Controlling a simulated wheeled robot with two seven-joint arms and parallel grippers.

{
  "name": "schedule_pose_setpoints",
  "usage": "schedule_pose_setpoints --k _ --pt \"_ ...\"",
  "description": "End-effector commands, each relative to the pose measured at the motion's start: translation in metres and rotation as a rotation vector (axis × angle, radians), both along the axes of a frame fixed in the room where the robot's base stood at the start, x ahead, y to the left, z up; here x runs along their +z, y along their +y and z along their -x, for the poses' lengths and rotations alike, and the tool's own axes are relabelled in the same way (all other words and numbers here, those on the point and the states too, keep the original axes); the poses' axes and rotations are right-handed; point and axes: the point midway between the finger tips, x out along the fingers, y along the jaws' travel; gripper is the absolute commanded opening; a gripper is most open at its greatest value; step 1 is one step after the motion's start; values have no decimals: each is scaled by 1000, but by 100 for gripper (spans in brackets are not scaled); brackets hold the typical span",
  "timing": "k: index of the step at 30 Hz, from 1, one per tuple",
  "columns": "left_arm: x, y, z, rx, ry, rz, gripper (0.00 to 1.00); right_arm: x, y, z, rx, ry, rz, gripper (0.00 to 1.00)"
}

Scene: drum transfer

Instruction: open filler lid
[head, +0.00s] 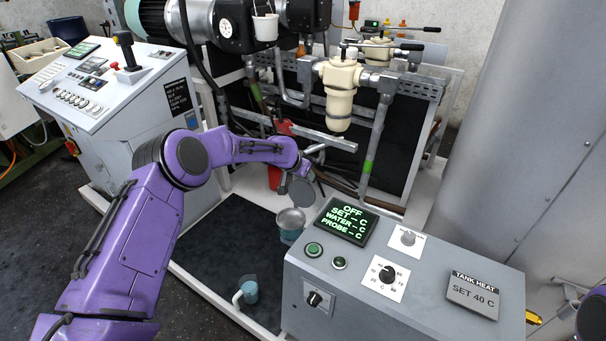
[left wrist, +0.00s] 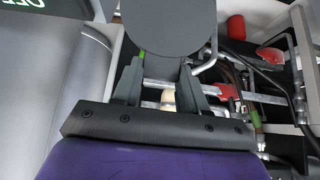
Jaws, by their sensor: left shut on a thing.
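The filler lid is a flat dark grey disc (head: 301,192), tilted up on edge. It fills the top centre of the left wrist view (left wrist: 168,25). My left gripper (head: 299,171) is shut on the lid's near edge; in the left wrist view both fingers (left wrist: 160,78) close in at its lower side. The round metal filler (head: 290,219) stands just below the lid in the head view, with its top visible. I cannot tell whether a hinge joins lid and filler. My right gripper is not in view.
A grey control box (head: 400,290) with a green-text display (head: 347,222) stands close right of the filler. A pipe frame with a cream filter housing (head: 340,95) stands behind. A blue cup-like fitting (head: 250,291) is on the dark floor. A large metal tank (head: 530,150) is at right.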

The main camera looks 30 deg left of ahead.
Motion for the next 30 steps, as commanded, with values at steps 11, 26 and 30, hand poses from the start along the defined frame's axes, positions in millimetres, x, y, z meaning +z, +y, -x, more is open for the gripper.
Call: schedule_pose_setpoints --k 11,26,30 --pt "3 1 -1 4 -8 2 68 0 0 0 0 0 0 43" --pt "52 5 37 1 -10 1 68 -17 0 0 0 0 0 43" --pt "74 6 52 3 -10 2 68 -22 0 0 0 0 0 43"
